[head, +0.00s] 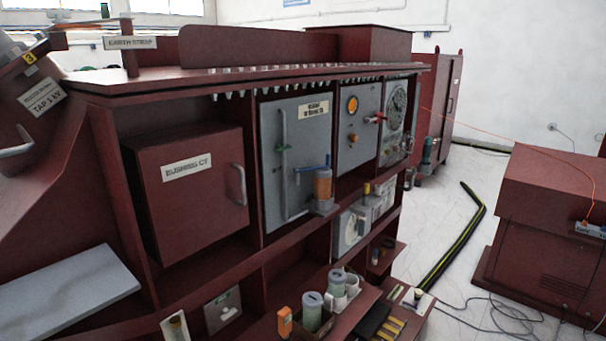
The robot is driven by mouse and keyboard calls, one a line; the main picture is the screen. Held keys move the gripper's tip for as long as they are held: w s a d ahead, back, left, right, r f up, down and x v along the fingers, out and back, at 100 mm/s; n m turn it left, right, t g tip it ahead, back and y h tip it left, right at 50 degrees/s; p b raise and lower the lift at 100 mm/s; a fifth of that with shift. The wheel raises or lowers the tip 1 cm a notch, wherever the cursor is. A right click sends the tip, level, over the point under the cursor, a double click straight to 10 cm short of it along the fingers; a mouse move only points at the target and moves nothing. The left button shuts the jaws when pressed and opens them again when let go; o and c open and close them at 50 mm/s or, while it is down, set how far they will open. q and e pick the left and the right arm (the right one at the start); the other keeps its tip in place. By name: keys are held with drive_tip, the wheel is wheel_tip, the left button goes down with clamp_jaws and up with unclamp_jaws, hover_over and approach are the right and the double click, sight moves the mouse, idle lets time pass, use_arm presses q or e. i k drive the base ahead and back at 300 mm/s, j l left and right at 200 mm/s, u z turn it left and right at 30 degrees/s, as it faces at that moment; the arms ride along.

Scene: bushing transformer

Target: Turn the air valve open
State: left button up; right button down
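No part is clearly labelled as the air valve. A blue lever handle (312,168) sits at the top of an orange-brown cylinder (323,186), in front of the grey panel door (297,120); it lies roughly level. A small red handle (376,117) sticks out from the grey panel with the yellow round lamp (352,104). I cannot tell which of these is the air valve. Neither of my grippers shows in the head view.
A dark red cabinet marked BUSHING CT (200,190) is left of the grey door. Jars (312,312) and an orange device (284,322) stand on the low shelf. A black-yellow cable strip (455,245) and loose cables cross the floor. A red cabinet (550,230) stands right.

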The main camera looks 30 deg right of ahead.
sight(279, 148)
drive_tip(key=l+z, duration=0.1)
drive_tip(key=l, duration=0.9)
drive_tip(key=l+z, duration=0.1)
drive_tip(key=l, duration=0.9)
drive_tip(key=i, duration=0.05)
